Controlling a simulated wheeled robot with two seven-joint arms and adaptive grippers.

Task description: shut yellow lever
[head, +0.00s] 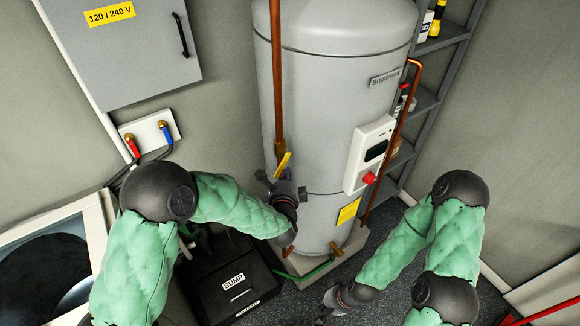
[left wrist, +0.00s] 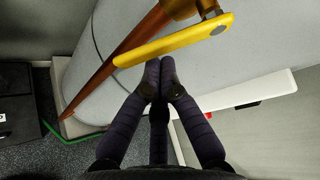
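The yellow lever (head: 283,164) sits on a brass valve on the copper pipe in front of the grey tank. In the left wrist view the lever (left wrist: 170,44) crosses the top at a slant, its free end at left and its pivot bolt at upper right. My left gripper (left wrist: 160,64) has its dark fingertips together just below the lever's middle, with nothing between them. Whether they touch the lever I cannot tell. In the head view the left gripper (head: 282,178) is right below the lever. My right gripper (head: 323,314) is low over the floor, its fingers too small to read.
The tank (head: 330,90) carries a white control box (head: 370,150) with a red knob. A black sump box (head: 235,285) stands at lower left. A grey electrical cabinet (head: 130,45) hangs at upper left. A shelf rack (head: 425,100) stands behind the tank at right.

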